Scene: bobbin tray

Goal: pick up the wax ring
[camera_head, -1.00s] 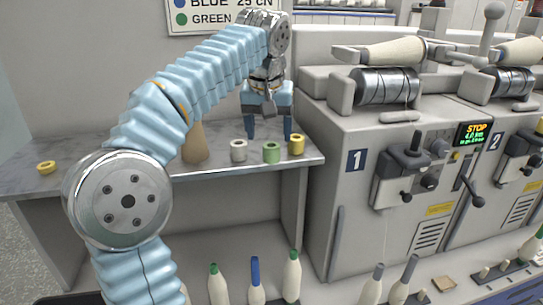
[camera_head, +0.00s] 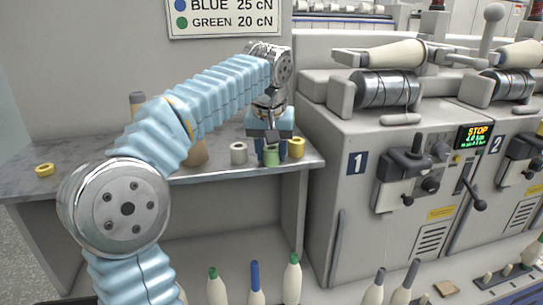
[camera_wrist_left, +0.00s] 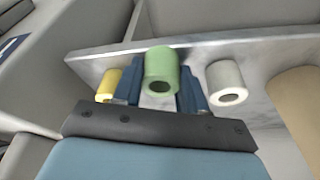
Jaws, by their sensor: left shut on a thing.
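My left gripper (camera_head: 271,157) is shut on a green ring (camera_head: 271,158), a short hollow cylinder, near the front edge of the shelf. In the left wrist view the green ring (camera_wrist_left: 161,70) sits between the two dark blue fingers. I cannot tell whether it is clear of the shelf. A white ring (camera_head: 238,153) stands to its left and a yellow ring (camera_head: 297,148) to its right, partly behind a finger. A flatter yellow ring (camera_head: 44,169) lies at the shelf's far left. Which one is the wax ring is not marked. My right gripper is not in view.
The grey shelf (camera_head: 225,173) ends just right of the yellow ring, beside the winding machine (camera_head: 335,130). A tan cone (camera_head: 197,153) stands left of the white ring, partly behind my arm. Several bobbins (camera_head: 292,277) stand below in front.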

